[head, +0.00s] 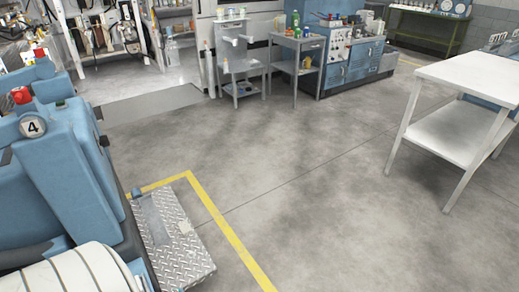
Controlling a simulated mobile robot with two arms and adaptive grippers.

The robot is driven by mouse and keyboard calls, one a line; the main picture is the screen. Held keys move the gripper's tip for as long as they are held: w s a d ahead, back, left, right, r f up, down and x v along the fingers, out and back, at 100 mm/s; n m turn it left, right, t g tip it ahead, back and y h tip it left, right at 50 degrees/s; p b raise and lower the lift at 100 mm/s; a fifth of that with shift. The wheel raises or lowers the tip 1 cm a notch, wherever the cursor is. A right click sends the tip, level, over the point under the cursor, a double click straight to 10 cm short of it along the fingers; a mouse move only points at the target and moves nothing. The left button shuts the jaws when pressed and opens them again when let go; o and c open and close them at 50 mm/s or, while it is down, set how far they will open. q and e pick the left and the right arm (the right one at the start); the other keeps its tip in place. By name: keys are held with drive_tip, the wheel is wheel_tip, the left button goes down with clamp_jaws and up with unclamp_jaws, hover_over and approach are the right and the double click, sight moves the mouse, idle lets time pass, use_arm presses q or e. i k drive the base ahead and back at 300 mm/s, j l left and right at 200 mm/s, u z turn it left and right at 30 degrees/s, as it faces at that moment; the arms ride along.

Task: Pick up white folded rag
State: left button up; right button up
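I cannot make out a white folded rag with certainty in the head view. A small pale patch (185,227) shows on the diamond-plate step (180,255) at the lower left, but it is too small to tell what it is. Neither of my grippers is in view.
A blue machine (75,165) marked 4 stands at the left beside the step. A white two-level table (470,78) at right has a bare top. Grey stands (238,70) and a blue cabinet (350,65) holding bottles stand at the back. The middle concrete floor (310,190) is clear.

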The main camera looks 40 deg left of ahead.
sight(184, 226)
drive_tip(key=i+u, duration=0.2)
drive_tip(key=i, duration=0.3)
drive_tip(key=i+l+u, duration=0.15)
drive_tip(key=i, duration=0.35)
drive_tip(key=i+l+u, duration=0.2)
drive_tip(key=i, duration=0.25)
